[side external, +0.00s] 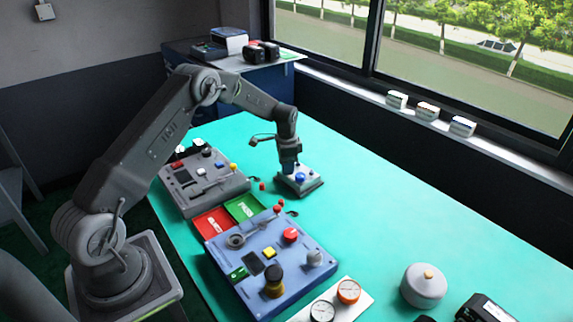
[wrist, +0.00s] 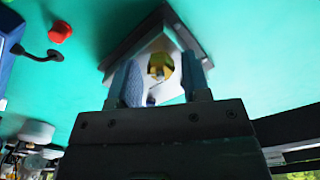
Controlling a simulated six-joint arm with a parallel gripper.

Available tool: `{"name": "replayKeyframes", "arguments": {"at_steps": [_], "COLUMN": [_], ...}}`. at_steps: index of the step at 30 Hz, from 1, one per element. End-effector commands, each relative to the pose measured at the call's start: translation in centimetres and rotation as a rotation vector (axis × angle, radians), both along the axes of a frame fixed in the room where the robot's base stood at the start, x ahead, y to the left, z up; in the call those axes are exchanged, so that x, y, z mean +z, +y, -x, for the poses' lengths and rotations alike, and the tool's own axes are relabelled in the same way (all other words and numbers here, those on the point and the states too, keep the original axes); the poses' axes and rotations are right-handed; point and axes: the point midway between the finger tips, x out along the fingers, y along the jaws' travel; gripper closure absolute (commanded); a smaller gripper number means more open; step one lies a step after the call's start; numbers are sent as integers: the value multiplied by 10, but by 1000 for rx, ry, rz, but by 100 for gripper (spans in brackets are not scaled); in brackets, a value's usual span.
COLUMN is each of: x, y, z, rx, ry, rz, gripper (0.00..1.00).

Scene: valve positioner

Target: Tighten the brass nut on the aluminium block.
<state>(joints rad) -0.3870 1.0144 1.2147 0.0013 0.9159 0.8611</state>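The aluminium block (side external: 312,187) sits on the green table under my gripper (side external: 293,168) in the side view. In the wrist view the block (wrist: 143,44) lies just ahead of my gripper (wrist: 160,76). The brass nut (wrist: 160,64) shows as a yellow piece in the middle of the block. The two blue fingers stand apart, one on each side of the nut, with gaps between. I cannot tell how far the fingertips reach down beside it. In the side view the nut is not discernible behind my gripper.
A blue control panel (side external: 285,262) and a grey panel (side external: 195,190) stand nearby, with red and green trays (side external: 245,207) between them. Small red pieces (side external: 278,208) lie close to the block; one red piece (wrist: 60,32) shows in the wrist view. The table right of the block is clear.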

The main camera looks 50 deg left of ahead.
Motion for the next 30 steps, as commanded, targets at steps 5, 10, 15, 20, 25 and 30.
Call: {"name": "replayKeyframes", "arguments": {"at_steps": [5, 10, 15, 20, 25, 30], "x": [0, 2, 21, 55, 93, 122], "y": [0, 0, 0, 0, 0, 0], "z": [-1, -1, -2, -2, -2, -1], "rx": [1, 2, 2, 2, 1, 1], "ry": [-2, -4, -8, -8, -7, -5], "rz": [0, 0, -2, -3, -2, -1], "gripper": [49, 49, 49, 49, 49, 49]}}
